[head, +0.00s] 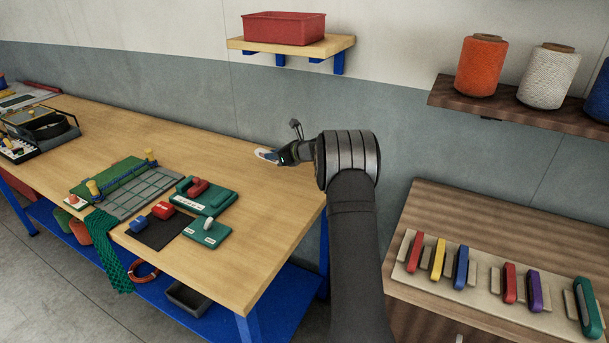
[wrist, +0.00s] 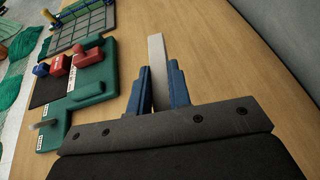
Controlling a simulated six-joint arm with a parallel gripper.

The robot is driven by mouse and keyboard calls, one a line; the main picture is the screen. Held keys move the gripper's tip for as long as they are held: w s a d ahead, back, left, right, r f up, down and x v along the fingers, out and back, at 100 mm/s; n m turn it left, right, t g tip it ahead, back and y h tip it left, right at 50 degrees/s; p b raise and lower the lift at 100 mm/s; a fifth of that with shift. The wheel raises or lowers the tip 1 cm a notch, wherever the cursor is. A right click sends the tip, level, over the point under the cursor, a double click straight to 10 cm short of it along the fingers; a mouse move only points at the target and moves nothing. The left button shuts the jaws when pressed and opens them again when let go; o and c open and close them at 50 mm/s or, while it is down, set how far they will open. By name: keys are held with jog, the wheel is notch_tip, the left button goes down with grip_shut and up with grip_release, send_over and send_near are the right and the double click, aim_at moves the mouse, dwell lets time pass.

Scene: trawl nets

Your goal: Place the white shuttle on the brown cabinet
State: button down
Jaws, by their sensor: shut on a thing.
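The white shuttle (wrist: 156,58) is a long pale bar between my blue fingers in the wrist view. In the head view its pale end (head: 264,154) sticks out to the left of my gripper (head: 282,156). My gripper is shut on the shuttle near the back right of the wooden workbench. The rest of the shuttle is hidden by the fingers. The brown cabinet (head: 440,204) stands at the right in the head view, on the other side of my arm from the gripper.
A beige rack (head: 402,270) with several coloured shuttles lies on the cabinet; the cabinet's back strip is bare. A brown shelf (head: 507,107) with net spools hangs above it. The workbench (head: 200,150) carries green fixtures (head: 205,196). A red bin (head: 284,28) sits on a wall shelf.

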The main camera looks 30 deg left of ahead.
jog(key=w+d+r+m+t+h, duration=0.1)
jog(key=w+d+m+t, duration=0.15)
jog(key=d, duration=1.15)
jog(key=w+d+r+m+t+h, duration=0.15)
jog(key=w+d, duration=0.25)
jog(key=d, duration=1)
jog(key=w+d+r+m+t, duration=0.1)
jog(key=w+d+m+t, duration=0.15)
jog(key=d, duration=1.25)
jog(key=s+d+m+t+h, duration=0.15)
jog(key=s+d, duration=0.25)
jog(key=d, duration=0.8)
jog(key=s+d+m+t+h, duration=0.15)
jog(key=s+d, duration=0.25)
jog(key=d, duration=0.8)
jog(key=s+d+r+m+t+h, duration=0.25)
jog(key=s+d+m+h, duration=0.5)
jog(key=s+d, duration=1.85)
send_over(558, 310)
notch_tip(558, 310, down, 8)
jog(key=shift+r, duration=0.2)
jog(key=shift+f, duration=2.1)
